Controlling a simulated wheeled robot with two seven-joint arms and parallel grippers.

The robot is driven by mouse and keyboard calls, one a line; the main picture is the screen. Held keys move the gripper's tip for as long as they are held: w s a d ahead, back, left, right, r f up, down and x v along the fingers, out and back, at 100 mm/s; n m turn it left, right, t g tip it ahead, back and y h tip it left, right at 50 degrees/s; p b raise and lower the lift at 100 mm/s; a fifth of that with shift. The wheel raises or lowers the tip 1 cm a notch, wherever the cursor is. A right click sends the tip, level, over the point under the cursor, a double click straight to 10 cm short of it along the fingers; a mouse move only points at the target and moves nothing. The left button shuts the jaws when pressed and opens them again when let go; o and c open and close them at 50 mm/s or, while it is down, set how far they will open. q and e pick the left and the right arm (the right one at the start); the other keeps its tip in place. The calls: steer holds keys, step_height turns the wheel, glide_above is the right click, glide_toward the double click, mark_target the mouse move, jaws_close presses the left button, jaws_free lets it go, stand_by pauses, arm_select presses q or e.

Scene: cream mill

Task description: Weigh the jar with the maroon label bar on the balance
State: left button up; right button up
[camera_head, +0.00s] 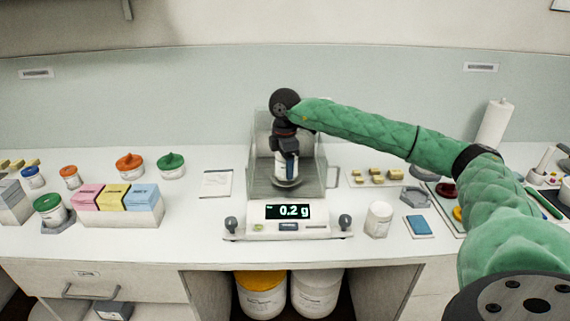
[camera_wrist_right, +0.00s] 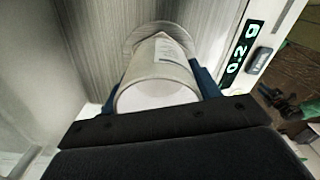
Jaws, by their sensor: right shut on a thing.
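The balance (camera_head: 290,232) stands mid-counter with a clear-walled chamber (camera_head: 257,180); its display (camera_head: 288,212) reads 0.2 g. My right gripper (camera_head: 286,158) reaches into the chamber from above and is shut on a white jar (camera_head: 280,165). In the right wrist view the jar (camera_wrist_right: 158,88) sits between the blue fingers, with a label on its side; no maroon bar can be made out. The jar is over the round pan (camera_head: 287,184); whether it touches is unclear. The display also shows in the wrist view (camera_wrist_right: 240,52). My left gripper is out of view.
A white-lidded jar (camera_head: 378,220) and a blue pad (camera_head: 419,226) are right of the balance. Brass-coloured blocks (camera_head: 376,175) lie behind them. Orange- and green-lidded jars and a box of coloured packets (camera_head: 118,215) stand left. The counter just left of the balance is clear.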

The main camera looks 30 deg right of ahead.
steer(key=shift+f, duration=0.1)
stand_by(0.5)
steer(key=shift+f, duration=0.15)
steer(key=o, duration=1.1)
